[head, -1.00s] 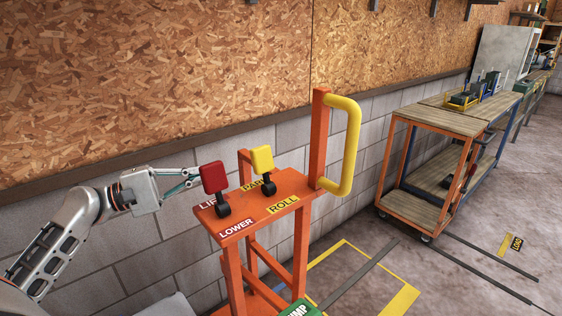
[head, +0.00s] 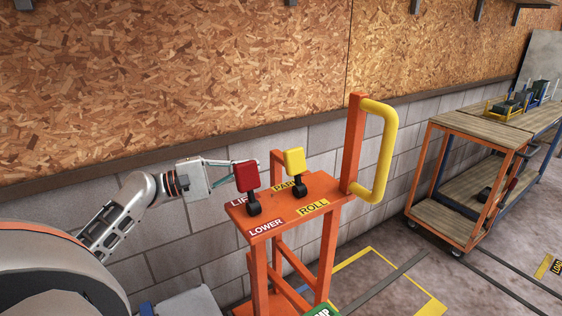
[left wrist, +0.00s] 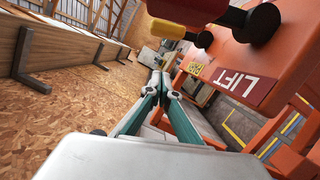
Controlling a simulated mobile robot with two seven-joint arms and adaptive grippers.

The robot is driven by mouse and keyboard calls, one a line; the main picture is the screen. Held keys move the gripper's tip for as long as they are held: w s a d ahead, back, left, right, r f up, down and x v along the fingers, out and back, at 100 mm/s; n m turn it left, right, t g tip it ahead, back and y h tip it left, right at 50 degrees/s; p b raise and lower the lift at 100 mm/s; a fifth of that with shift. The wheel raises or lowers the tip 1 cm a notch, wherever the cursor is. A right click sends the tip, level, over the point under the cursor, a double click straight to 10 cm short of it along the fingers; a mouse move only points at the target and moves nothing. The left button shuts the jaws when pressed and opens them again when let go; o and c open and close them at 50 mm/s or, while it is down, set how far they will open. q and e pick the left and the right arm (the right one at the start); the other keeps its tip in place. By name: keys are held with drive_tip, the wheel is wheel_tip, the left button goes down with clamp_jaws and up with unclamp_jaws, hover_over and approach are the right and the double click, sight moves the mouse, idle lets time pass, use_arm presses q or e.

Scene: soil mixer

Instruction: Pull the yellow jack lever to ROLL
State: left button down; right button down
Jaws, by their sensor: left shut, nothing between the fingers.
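The yellow jack lever (head: 294,160) stands on top of the orange jack stand (head: 318,184), leaning to the PARK side, away from the ROLL label (head: 313,207). The red lever (head: 247,177) stands to its left, between the LIFT and LOWER labels. My left gripper (head: 229,163) is shut and empty, just left of and behind the red lever; its tips are partly hidden there. In the left wrist view its closed fingers (left wrist: 160,82) point past the LIFT label (left wrist: 235,85), with the yellow lever (left wrist: 168,30) beyond. My right gripper is out of view.
A yellow handle (head: 385,150) rises at the right of the stand. The block and board wall (head: 200,80) runs close behind. An orange cart with wooden shelves (head: 470,120) stands at the right. Open floor lies between the cart and the stand.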

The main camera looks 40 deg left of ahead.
sight(297, 173)
use_arm(q)
drive_tip(key=w+d, duration=0.1)
drive_tip(key=d, duration=0.1)
drive_tip(key=w+d+r+p, duration=0.1)
drive_tip(key=d, duration=0.1)
drive_tip(key=w+d+p, duration=0.1)
drive_tip(key=w+d, duration=0.1)
drive_tip(key=shift+w+d+r, duration=0.1)
drive_tip(key=shift+d+r, duration=0.05)
drive_tip(key=shift+r, duration=0.2)
drive_tip(key=shift+s+d+p, duration=0.2)
drive_tip(key=shift+d+p, duration=0.1)
drive_tip(key=shift+d, duration=0.25)
